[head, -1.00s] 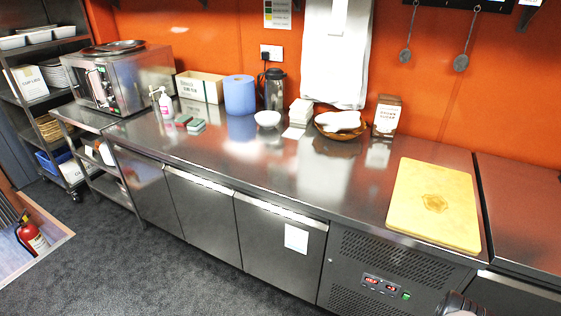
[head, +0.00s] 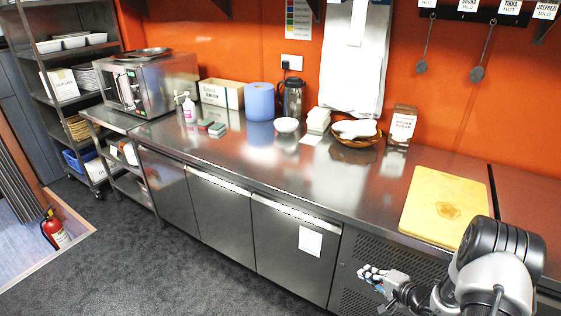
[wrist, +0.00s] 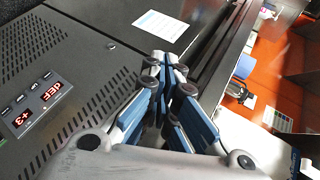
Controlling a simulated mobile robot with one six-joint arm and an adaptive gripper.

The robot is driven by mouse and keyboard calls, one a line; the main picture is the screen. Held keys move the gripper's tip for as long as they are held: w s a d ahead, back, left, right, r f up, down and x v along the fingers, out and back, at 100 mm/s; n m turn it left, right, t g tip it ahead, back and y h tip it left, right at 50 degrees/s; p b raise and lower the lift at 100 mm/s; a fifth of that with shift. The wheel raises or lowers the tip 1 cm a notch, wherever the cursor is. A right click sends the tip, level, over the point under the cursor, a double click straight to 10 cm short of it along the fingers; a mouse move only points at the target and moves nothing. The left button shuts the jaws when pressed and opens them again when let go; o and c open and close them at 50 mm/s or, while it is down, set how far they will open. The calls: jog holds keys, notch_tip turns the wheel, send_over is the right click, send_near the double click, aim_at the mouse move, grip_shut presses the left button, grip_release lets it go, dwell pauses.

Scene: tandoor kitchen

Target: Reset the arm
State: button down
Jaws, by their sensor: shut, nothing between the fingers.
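My gripper (head: 372,275) shows at the lower right of the head view, in front of the vented panel of the steel counter. My arm (head: 490,265) comes in from the bottom right corner. In the wrist view my gripper (wrist: 165,65) has its blue-padded fingers together at the tips, with nothing between them. The vented panel with its red display (wrist: 40,100) lies to the left of the fingers there.
The steel counter (head: 290,170) runs across the view. A wooden board (head: 440,205) lies on it near my arm. A basket (head: 352,143), white bowl (head: 287,125), blue roll (head: 260,102) and microwave (head: 150,85) stand further left. The grey floor (head: 170,255) in front is clear.

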jog(key=s+a+r+n+g+y, duration=0.1)
jog(key=s+a+r+n+g, duration=0.3)
jog(key=a+r, duration=0.7)
jog(key=s+a+r+n+g+y, duration=0.2)
jog(key=s+a+r+n, duration=0.35)
jog(key=r, duration=0.95)
jog(key=s+a+r+g+h, duration=0.1)
jog(key=s+a+r+h, duration=0.15)
jog(key=s, duration=0.45)
jog(key=s+a+r+g+h, duration=0.1)
jog(key=s+a+r, duration=0.1)
jog(key=s+r, duration=0.35)
jog(key=s+d+n+t+h, duration=0.2)
jog(key=s+d+h, duration=0.3)
jog(key=s, duration=0.7)
jog(key=shift+d+r, duration=0.45)
jog(key=shift+d, duration=0.2)
jog(key=shift+s+h, duration=0.1)
jog(key=shift+h, duration=0.15)
dwell(2.0)
